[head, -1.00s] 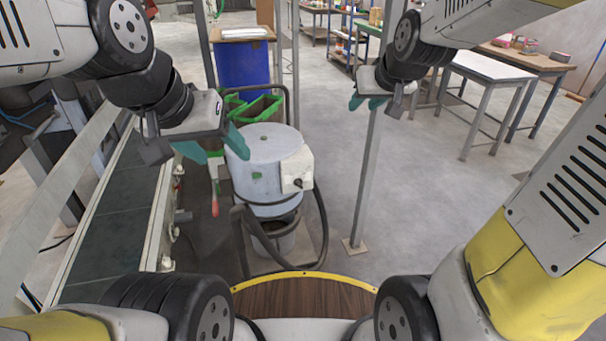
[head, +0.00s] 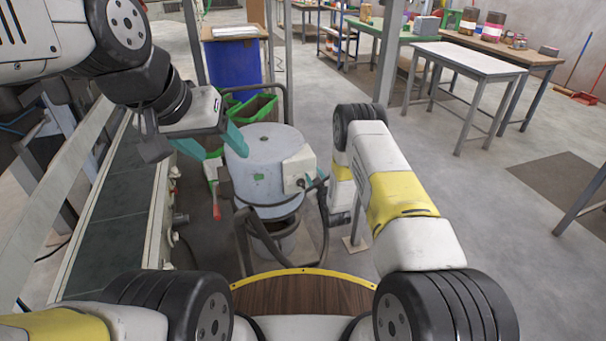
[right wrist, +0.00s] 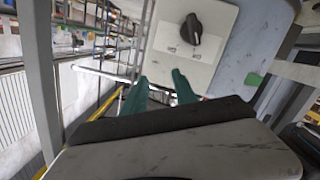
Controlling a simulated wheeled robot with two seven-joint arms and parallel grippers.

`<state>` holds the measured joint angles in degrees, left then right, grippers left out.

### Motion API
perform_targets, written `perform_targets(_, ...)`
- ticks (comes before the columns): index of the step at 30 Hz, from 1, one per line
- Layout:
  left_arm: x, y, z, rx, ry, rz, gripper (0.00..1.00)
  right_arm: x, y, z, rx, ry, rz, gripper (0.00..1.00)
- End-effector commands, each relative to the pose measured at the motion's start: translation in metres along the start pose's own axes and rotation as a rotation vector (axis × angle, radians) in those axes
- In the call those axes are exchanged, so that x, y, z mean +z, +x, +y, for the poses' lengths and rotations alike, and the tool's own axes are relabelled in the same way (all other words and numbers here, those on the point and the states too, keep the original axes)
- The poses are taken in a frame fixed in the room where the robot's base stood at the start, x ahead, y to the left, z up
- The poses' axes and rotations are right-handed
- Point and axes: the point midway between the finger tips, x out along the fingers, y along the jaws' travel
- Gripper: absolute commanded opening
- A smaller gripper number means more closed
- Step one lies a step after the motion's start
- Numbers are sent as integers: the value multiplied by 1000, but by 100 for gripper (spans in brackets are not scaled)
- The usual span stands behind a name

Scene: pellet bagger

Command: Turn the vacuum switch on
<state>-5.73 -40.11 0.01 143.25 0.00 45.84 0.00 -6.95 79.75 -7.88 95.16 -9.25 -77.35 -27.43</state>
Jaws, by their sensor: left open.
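The vacuum (head: 262,165) is a pale blue-grey drum with a white control box (head: 297,168) on its right side. The vacuum switch (right wrist: 190,30) is a black rotary knob on that box's face, with two small pale labels below it in the right wrist view. My right gripper (right wrist: 160,76) is open and empty, its teal fingers pointing towards the box, apart from the knob. In the head view my right arm mostly hides that gripper beside the box.
A black hose (head: 322,225) loops around the vacuum's right side. A conveyor (head: 110,220) runs along the left. A blue barrel (head: 235,62) and green-edged bin (head: 250,108) stand behind the vacuum. Open floor lies to the right.

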Motion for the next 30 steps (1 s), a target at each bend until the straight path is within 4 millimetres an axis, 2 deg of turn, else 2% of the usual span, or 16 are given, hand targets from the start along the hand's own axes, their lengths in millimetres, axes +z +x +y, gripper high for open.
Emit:
perform_targets(1,0,0,0,0,0,0,63,20,-9,-19,-5,-14,21,34)
perform_targets(3,0,0,0,0,0,0,63,36,-19,-38,-3,-30,57,34)
perform_targets(7,0,0,0,0,0,0,63,53,-35,-59,1,-48,105,34)
perform_targets(11,0,0,0,0,0,0,63,58,-38,-67,4,-55,127,34)
perform_targets(14,0,0,0,0,0,0,63,57,-28,-68,5,-56,131,34)
perform_targets(24,0,0,0,0,0,0,63,50,23,-68,4,-56,129,34)
perform_targets(30,0,0,0,0,0,0,63,49,35,-67,4,-55,128,34)
